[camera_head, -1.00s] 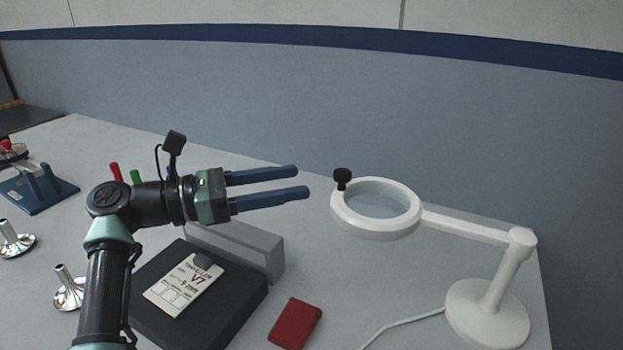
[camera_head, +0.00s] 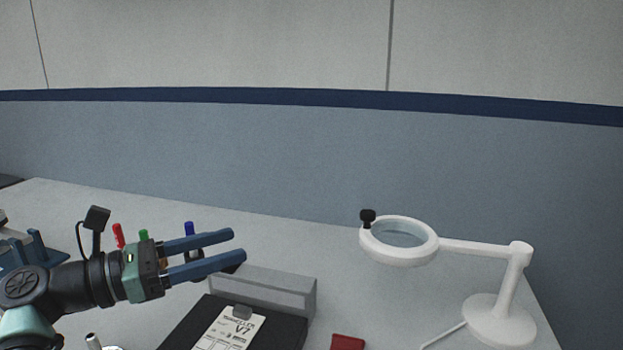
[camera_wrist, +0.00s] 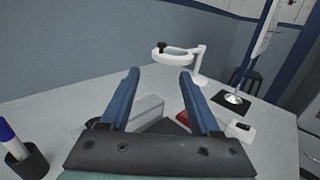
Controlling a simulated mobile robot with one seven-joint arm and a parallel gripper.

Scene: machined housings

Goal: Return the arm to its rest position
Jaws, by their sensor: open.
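My gripper (camera_head: 238,246) is at the left in the head view, with two long blue fingers pointing right. The fingers are apart with nothing between them. It is above the table, in front of colored markers and left of the grey block (camera_head: 270,288). In the wrist view my gripper (camera_wrist: 160,75) shows both fingers spread, with the wall and table beyond. The lower part of my arm is cut off by the head view's lower left corner.
A white magnifier lamp (camera_head: 397,258) stands at the right. A dark board with a labelled card (camera_head: 230,330) and a red object (camera_head: 347,342) lie in front. A blue fixture (camera_head: 38,250) is at far left. The back middle of the table is clear.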

